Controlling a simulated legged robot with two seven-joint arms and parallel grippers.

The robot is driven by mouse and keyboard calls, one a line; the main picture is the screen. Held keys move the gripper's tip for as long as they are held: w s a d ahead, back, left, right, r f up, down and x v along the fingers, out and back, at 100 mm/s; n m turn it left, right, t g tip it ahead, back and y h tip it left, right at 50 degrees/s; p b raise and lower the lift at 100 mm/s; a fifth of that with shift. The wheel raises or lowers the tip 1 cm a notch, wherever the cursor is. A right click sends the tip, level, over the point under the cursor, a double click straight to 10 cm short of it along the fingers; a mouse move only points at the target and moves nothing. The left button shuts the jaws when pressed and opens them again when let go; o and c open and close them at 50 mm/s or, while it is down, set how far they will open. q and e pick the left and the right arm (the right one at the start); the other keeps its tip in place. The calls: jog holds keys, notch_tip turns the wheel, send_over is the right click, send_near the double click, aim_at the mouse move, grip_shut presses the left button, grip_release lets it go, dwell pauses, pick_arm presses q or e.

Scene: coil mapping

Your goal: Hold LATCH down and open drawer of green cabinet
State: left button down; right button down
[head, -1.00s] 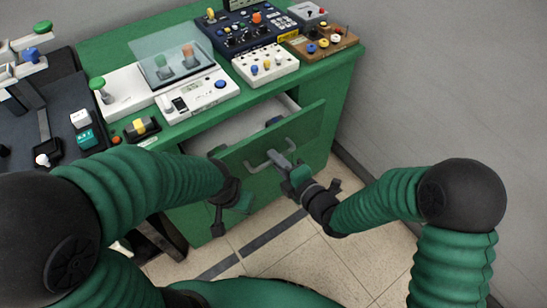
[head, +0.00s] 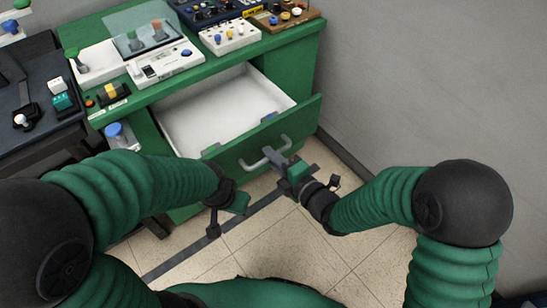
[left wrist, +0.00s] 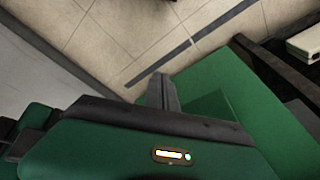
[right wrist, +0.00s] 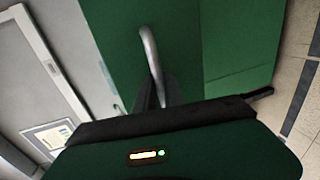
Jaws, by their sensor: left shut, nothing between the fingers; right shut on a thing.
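The green cabinet (head: 226,63) has its drawer (head: 225,105) pulled well out, and its white inside looks empty. My right gripper (head: 276,159) is shut on the grey bar handle (head: 253,166) of the drawer front. The handle (right wrist: 150,48) also shows between the fingers in the right wrist view. My left gripper (head: 213,226) is shut and empty, below and left of the drawer front, apart from it. A yellow-and-black control (head: 112,93) sits on the cabinet top's front left; no LATCH label is readable.
A white device with a clear cover (head: 140,40), a white knob box (head: 230,36) and other panels stand on the cabinet top. A dark bench (head: 25,115) with small controls is at left. A grey wall (head: 420,80) is at right. Tiled floor (head: 290,235) lies open in front.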

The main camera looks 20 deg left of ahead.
jog(key=shift+s+a+f, duration=0.1)
jog(key=shift+s+f, duration=0.25)
jog(key=shift+f, duration=0.05)
jog(key=c, duration=1.7)
grip_release()
jog(key=shift+g, duration=0.3)
jog(key=shift+o, duration=1.2)
jog(key=shift+w+r, duration=0.1)
jog(key=shift+w, duration=0.05)
jog(key=shift+r, duration=0.15)
